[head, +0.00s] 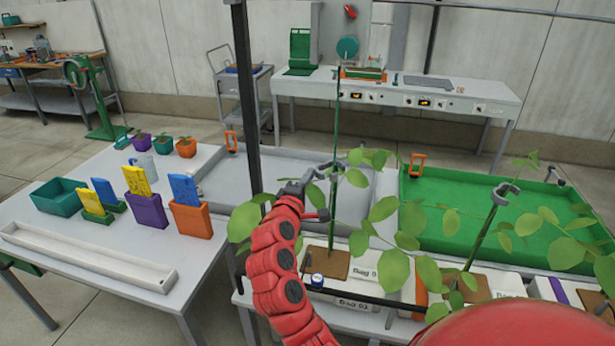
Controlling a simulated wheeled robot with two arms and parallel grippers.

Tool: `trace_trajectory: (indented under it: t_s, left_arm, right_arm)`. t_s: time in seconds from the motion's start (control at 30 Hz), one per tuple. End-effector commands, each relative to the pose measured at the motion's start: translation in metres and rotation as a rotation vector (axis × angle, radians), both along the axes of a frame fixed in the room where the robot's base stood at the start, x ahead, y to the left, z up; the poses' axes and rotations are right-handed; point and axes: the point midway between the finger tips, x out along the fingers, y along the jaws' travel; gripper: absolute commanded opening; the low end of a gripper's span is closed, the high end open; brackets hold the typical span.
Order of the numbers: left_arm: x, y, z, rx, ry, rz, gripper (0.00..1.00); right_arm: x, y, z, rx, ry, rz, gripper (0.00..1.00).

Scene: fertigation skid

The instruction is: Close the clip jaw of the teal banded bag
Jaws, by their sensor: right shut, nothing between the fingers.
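My right gripper (318,214) is shut and empty, at the end of the red arm beside the nearer plant's green stem. My left gripper is not in view.
A dark upright post (246,95) stands left of the gripper. Leaves spread to its right. A purple-banded bag (560,291) lies at far right. A green tray (470,205) and a grey tray (225,188) lie behind. Coloured pots and cards stand on the left table (90,245).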

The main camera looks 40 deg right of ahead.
Motion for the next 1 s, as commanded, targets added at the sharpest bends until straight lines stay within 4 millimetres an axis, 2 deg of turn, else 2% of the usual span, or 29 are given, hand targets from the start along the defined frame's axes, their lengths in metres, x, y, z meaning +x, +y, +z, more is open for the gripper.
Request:
trace_trajectory:
  t_s: [0.37,0.7,0.8,1.0]
  left_arm:
    - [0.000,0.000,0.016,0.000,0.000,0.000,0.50]
    - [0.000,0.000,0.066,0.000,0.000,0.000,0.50]
    - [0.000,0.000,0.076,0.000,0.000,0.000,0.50]
    - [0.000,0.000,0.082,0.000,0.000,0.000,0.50]
  right_arm:
    - [-0.008,-0.002,0.002,-0.001,0.004,0.001,0.00]
    - [-0.025,-0.015,0.006,0.000,0.008,0.305,0.00]
    - [-0.029,-0.019,0.004,-0.002,0.009,0.397,0.00]
    - [-0.035,-0.025,0.000,-0.001,0.003,0.396,0.00]
